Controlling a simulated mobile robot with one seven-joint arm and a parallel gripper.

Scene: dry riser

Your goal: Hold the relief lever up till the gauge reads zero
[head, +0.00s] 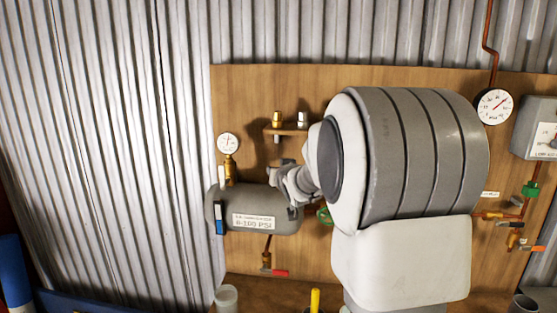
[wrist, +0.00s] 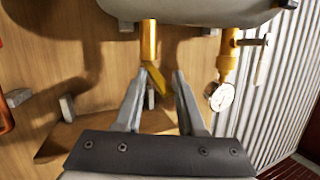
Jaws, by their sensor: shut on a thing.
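The grey tank (head: 262,213) is mounted on the wooden board, with a label ending in "PSI". A white round gauge (head: 228,143) stands on a brass fitting at the tank's left; its reading is too small to tell. The gauge also shows in the wrist view (wrist: 221,97), where the tank (wrist: 195,8) is at the top. A brass relief valve (wrist: 148,42) joins the tank there. Its yellow relief lever (wrist: 156,84) lies between the fingers of my gripper (wrist: 163,78), which is shut on it. In the head view my arm hides the lever.
A small shelf (head: 286,131) with two fittings is above the tank. A red-handled valve (head: 276,272) hangs below it. A second gauge (head: 494,106), a grey box (head: 535,128) and green-handled valve (head: 529,188) are at right. A yellow tool (head: 315,299) stands in front.

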